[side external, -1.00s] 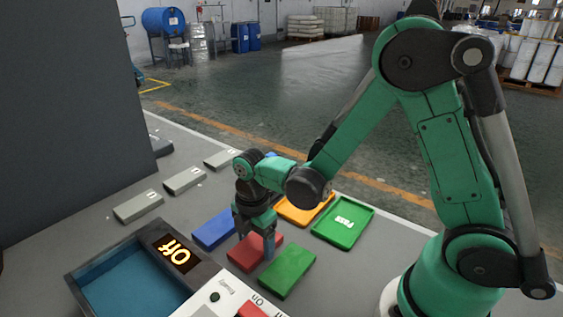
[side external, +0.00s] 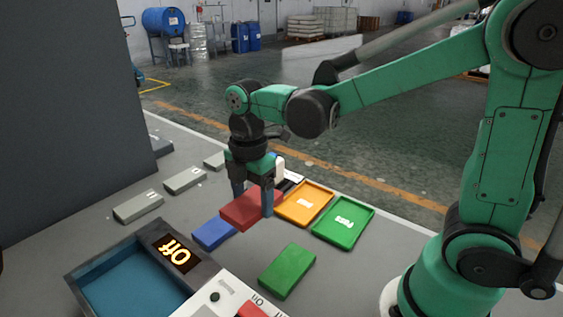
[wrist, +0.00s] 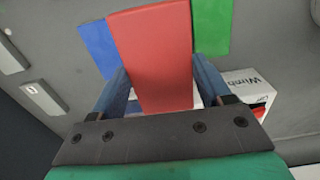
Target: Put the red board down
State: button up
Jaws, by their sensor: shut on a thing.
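The red board (side external: 246,210) is held between the fingers of my gripper (side external: 253,205), which is shut on it. In the side view the board hangs above the table, beyond the blue board and left of the orange tray. In the wrist view the red board (wrist: 152,55) fills the space between the two blue-grey fingers (wrist: 158,95). How high it is above the table is hard to tell.
A blue board (side external: 214,233) and a green board (side external: 287,270) lie on the table. An orange tray (side external: 318,190) and a green tray (side external: 344,238) stand to the right. A blue-lined box with an "Off" display (side external: 177,255) is at front left. Grey blocks (side external: 138,206) lie at left.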

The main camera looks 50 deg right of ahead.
notch_tip(320, 180, up, 9)
send_over(256, 250)
jog(key=m, duration=0.2)
jog(key=w+d+m, duration=0.1)
jog(key=m, duration=0.5)
jog(key=shift+w+d+f, duration=0.15)
jog(key=shift+w+f, duration=0.05)
jog(key=shift+w, duration=0.1)
jog(key=m, duration=0.3)
jog(key=w+m, duration=0.1)
jog(key=shift+d+f+m, duration=0.35)
jog(key=shift+d+m, duration=0.05)
jog(key=shift+m, duration=0.4)
jog(key=n, duration=0.3)
jog(key=s+n, duration=0.1)
jog(key=n, duration=0.1)
jog(key=shift+a+r, duration=0.35)
jog(key=shift+a, duration=0.05)
jog(key=n, duration=0.3)
jog(key=s+n, duration=0.1)
jog(key=n, duration=0.1)
jog(key=a+r+n, duration=0.1)
jog(key=n, duration=0.2)
jog(key=shift+s+a+n, duration=0.1)
jog(key=shift+s+n, duration=0.2)
notch_tip(256, 250, down, 20)
jog(key=shift+r, duration=0.15)
